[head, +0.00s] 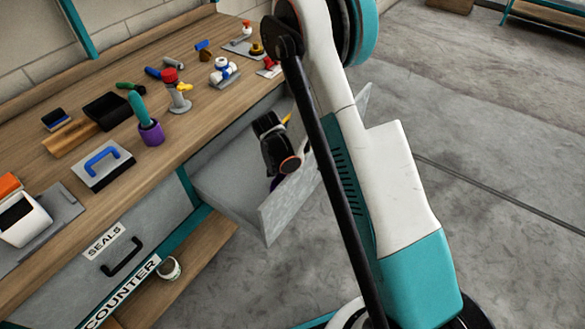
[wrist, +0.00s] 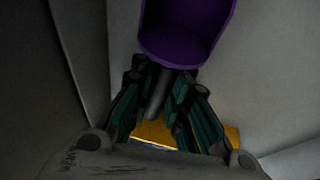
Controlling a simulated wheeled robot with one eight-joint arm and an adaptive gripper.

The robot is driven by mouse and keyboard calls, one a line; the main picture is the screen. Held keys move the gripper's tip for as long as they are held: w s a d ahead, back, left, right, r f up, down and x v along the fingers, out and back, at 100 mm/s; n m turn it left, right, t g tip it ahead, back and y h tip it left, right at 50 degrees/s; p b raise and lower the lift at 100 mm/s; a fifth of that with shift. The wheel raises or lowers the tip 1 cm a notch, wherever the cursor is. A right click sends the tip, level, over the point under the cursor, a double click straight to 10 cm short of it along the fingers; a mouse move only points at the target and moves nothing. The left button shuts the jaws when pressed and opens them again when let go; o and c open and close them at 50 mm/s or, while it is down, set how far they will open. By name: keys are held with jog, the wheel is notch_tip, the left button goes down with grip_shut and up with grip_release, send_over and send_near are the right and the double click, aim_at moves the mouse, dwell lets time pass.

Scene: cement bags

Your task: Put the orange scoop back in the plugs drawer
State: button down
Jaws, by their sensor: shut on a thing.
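An open grey drawer (head: 222,185) sticks out from under the worktop; its label does not show. My gripper (head: 275,178) is down at the drawer, over its inside. In the wrist view my gripper (wrist: 163,88) is shut on the dark handle of a purple scoop (wrist: 185,42). A small purple part of the scoop (head: 276,184) shows below the gripper in the head view. A yellow-orange thing (wrist: 152,132) shows partly behind the fingers, and I cannot tell whether it is the orange scoop. A yellow tip (head: 287,119) shows beside my gripper.
The worktop (head: 130,165) holds several tools, including a purple cup (head: 151,134) with a teal handle and a blue-handled float (head: 103,166). The drawer marked SEALS (head: 104,241) is shut. A white round container (head: 169,268) stands on the lower shelf. Open floor lies to the right.

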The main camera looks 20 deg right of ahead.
jog(key=shift+f, duration=0.2)
jog(key=c, duration=1.5)
grip_release()
jog(key=shift+o, duration=0.2)
jog(key=shift+r, duration=0.15)
jog(key=shift+r+p, duration=0.55)
jog(key=shift+r, duration=0.8)
jog(key=shift+r, duration=0.1)
jog(key=shift+r+p, duration=0.95)
jog(key=shift+r, duration=0.95)
